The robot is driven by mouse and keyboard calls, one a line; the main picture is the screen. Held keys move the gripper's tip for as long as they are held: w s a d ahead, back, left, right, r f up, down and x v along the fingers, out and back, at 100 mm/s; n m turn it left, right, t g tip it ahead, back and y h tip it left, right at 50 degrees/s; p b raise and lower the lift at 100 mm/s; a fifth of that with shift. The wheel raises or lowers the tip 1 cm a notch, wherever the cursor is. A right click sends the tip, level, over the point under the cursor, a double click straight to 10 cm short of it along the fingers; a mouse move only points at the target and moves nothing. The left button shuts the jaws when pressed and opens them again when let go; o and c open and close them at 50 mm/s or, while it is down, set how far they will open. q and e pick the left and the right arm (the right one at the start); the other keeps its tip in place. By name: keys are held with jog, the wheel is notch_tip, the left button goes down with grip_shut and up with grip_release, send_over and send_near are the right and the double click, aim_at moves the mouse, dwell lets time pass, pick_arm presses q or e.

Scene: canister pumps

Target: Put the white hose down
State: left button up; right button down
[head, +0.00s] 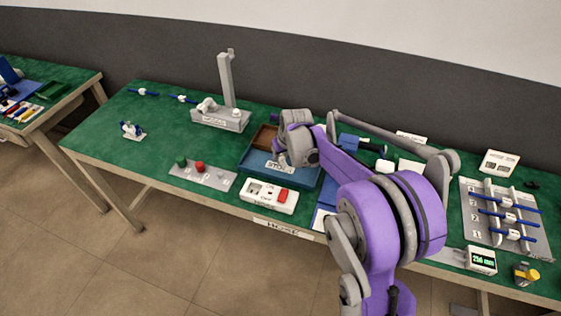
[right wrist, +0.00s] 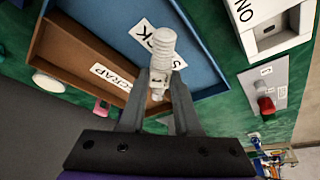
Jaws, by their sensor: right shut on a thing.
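My right gripper (right wrist: 159,95) is shut on the white hose (right wrist: 162,50), a ribbed white piece, in the right wrist view. In that view the hose overlaps the blue tray (right wrist: 112,18) labelled STOCK, close to the wall beside the brown tray (right wrist: 68,52) labelled SCRAP. I cannot tell whether the hose touches the tray. In the head view my right gripper (head: 284,161) is over the blue tray (head: 253,163), and my arm hides part of both trays. The brown tray (head: 263,137) lies behind. My left gripper is not in view.
A white switch box (head: 258,196) with a red switch stands in front of the blue tray. A grey plate with green and red buttons (head: 199,168) lies to its left. A grey stand with a tall post (head: 226,85) is behind left. A rack with blue-ended pieces (head: 474,235) is at right.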

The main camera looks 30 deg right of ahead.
aim_at(282, 159)
jog(key=shift+f, duration=1.45)
jog(key=shift+f, duration=0.1)
jog(key=c, duration=0.6)
grip_release()
jog(key=p+v, duration=0.1)
jog(key=v, duration=1.1)
